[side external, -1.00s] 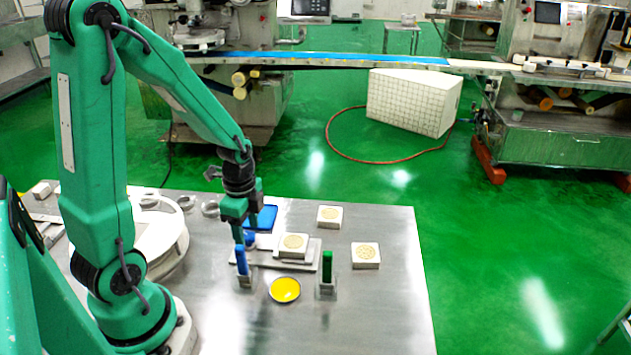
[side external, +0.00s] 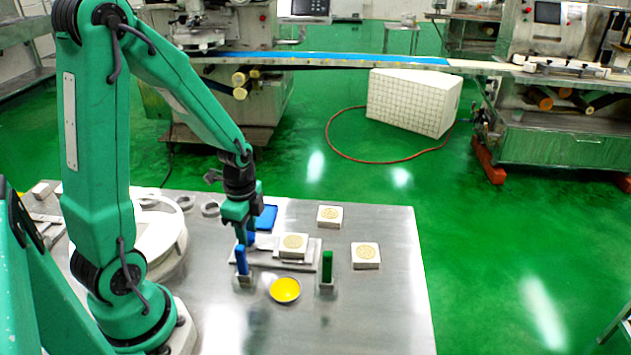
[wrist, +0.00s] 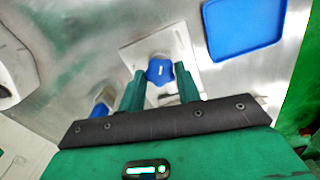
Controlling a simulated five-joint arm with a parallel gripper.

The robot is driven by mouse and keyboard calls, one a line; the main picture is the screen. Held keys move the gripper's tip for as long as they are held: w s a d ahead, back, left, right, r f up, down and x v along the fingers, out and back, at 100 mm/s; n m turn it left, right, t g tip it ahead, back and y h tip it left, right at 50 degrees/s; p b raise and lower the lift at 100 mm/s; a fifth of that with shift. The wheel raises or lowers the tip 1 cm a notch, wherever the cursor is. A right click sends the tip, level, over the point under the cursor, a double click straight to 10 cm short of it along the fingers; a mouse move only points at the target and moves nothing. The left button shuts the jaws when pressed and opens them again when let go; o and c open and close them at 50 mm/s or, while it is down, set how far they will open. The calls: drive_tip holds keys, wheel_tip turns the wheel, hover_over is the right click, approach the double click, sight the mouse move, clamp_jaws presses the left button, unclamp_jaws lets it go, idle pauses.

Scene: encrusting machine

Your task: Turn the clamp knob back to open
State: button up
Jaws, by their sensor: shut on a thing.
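The clamp knob is blue and lobed, with a short white mark on top; it shows between my fingers in the wrist view (wrist: 160,72). It sits at the left end of a grey clamp plate (wrist: 184,45). In the side view my gripper (side external: 247,238) points down over this end, and only a small part of the blue knob (side external: 252,239) shows behind the fingers. My gripper (wrist: 158,82) is shut on the knob, one finger on each side.
A blue-handled tool (side external: 241,262) stands in a holder just in front of the gripper. A green-handled one (side external: 327,264) stands to the right, with a yellow dish (side external: 285,290) between. A blue tray (side external: 265,217) lies behind. Two more patterned blocks are right; the front right table is clear.

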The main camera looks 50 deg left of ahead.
drive_tip(key=shift+n, duration=0.3)
drive_tip(key=n, duration=0.9)
drive_tip(key=shift+n, duration=0.4)
drive_tip(key=n, duration=0.3)
drive_tip(key=shift+n, duration=0.3)
drive_tip(key=n, duration=0.4)
drive_tip(key=shift+n, duration=0.3)
drive_tip(key=n, duration=0.5)
drive_tip(key=o, duration=1)
drive_tip(key=shift+r, duration=0.1)
